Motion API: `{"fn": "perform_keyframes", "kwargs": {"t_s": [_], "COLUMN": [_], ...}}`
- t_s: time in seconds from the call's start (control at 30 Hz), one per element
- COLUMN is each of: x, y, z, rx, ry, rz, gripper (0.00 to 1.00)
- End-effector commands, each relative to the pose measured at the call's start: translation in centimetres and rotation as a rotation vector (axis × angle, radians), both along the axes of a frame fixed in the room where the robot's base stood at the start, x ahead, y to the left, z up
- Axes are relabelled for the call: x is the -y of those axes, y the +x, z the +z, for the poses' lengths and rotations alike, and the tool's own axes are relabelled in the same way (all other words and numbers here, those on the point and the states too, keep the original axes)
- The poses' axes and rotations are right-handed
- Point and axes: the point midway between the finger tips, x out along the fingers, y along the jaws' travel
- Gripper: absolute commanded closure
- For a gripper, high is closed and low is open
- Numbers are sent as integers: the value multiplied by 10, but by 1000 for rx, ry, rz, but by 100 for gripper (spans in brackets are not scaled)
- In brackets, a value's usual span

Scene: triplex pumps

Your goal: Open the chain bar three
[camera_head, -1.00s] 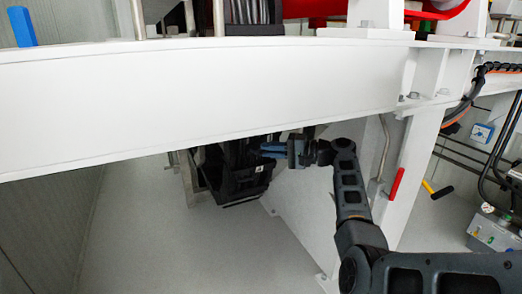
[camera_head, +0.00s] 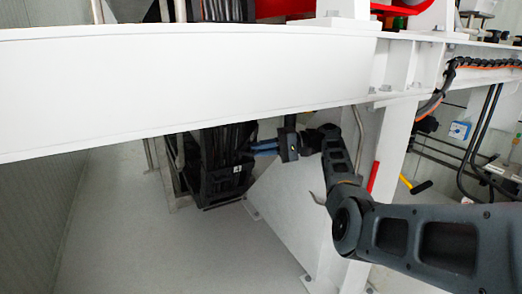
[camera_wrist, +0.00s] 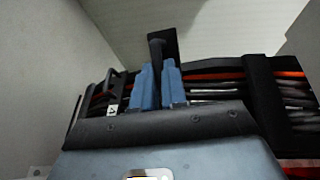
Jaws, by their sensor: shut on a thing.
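The black cable chain (camera_head: 225,165) hangs under the white beam, with a white "4" label on its side. It also shows in the wrist view (camera_wrist: 275,100), with black, orange and grey cables inside. My gripper (camera_head: 258,147) is at the chain's right side. In the wrist view, its blue fingers (camera_wrist: 159,72) are shut on a black chain bar (camera_wrist: 163,43), which stands out from the cables beyond the fingertips. The bar's number is not readable. Its far end and any joint to the chain are partly hidden by the fingers.
The white beam (camera_head: 190,90) runs above my gripper and arm. A white post (camera_head: 393,150) with a red handle (camera_head: 373,177) stands right of the chain. A slanted white panel (camera_head: 295,205) is below my gripper. Open floor (camera_head: 130,240) lies left of the chain.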

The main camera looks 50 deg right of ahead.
Motion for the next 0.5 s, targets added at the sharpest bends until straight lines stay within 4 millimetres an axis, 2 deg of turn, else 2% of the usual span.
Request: {"fn": "perform_keyframes", "kwargs": {"t_s": [0.1,0.13,0.37,0.5], "x": [0,0,0,0], "y": [0,0,0,0], "z": [-1,-1,-1,0], "rx": [-2,-2,-1,-1], "ry": [1,1,0,1], "rz": [-1,-1,-1,-1], "gripper": [100,85,63,62]}}
